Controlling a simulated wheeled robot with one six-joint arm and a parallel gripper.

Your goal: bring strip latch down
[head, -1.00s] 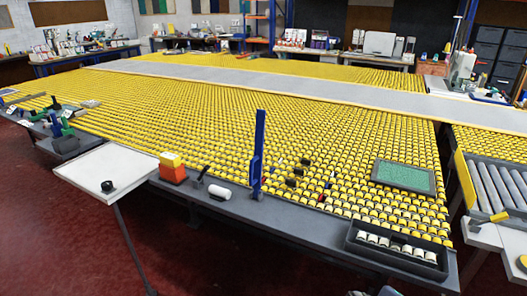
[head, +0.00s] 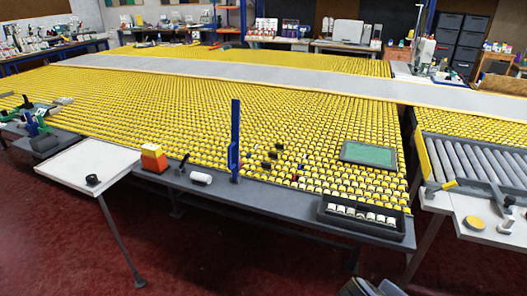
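A tall blue lever (head: 235,140), which looks like the strip latch, stands upright at the front edge of the large table. Its base sits on the dark grey front rail (head: 275,200), just right of a white roll (head: 201,178). No hand or tool touches it. Small grey and dark parts that look like my own arm show at the bottom edge of the head view, well below and right of the lever. My gripper's fingers cannot be made out there.
A yellow ball-covered tabletop (head: 270,125) fills the middle. A white side shelf (head: 85,165) juts out at left, near an orange-yellow block (head: 153,157). A dark tray of white rollers (head: 362,220) sits at the front right corner. Red floor (head: 220,250) in front is clear.

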